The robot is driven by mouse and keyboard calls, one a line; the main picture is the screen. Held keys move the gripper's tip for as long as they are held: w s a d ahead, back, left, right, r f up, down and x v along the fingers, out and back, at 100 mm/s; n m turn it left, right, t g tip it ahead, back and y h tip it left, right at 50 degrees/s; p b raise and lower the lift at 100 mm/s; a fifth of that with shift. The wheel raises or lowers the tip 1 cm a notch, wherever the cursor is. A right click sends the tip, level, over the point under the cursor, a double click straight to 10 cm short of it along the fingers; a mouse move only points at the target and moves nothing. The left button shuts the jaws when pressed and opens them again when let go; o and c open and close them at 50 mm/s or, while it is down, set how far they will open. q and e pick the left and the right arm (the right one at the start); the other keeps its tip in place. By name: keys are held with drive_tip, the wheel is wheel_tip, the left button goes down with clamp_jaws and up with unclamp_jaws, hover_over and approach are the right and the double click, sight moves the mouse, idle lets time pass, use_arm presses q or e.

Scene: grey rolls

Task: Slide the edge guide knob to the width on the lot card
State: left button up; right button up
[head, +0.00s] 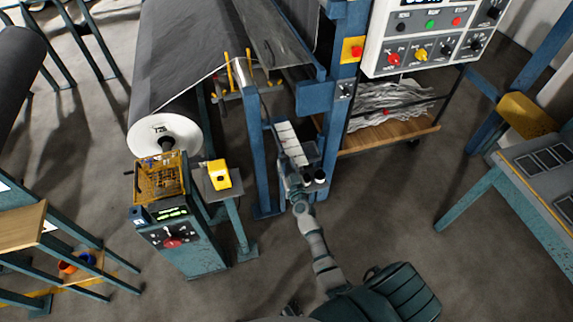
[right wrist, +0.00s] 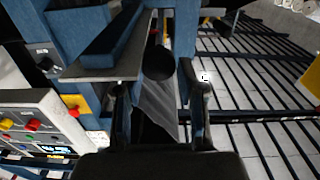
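A dark round knob (right wrist: 158,62) shows in the right wrist view, ahead of the gap between my right fingers and beside a grey plate edge; I take it for the edge guide knob. My right gripper (right wrist: 155,90) is open, with a finger on either side of the gap and nothing gripped. In the head view my right gripper (head: 288,172) is at the blue frame, just below a pale strip with cross lines (head: 288,138). There the gripper hides the knob. I cannot make out a lot card or a width. My left gripper is not in view.
A control panel (head: 425,38) hangs at upper right above a cart (head: 390,138). Blue posts (head: 332,115) flank the right gripper. A teal console (head: 180,240) and a stand with a yellow device (head: 218,174) are left. The floor right of the arm is open.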

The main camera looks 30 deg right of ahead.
drive_tip(key=shift+w+a+r, duration=0.1)
drive_tip(key=shift+a, duration=0.3)
clamp_jaws()
drive_tip(key=shift+d, duration=0.65)
drive_tip(key=shift+a, duration=0.25)
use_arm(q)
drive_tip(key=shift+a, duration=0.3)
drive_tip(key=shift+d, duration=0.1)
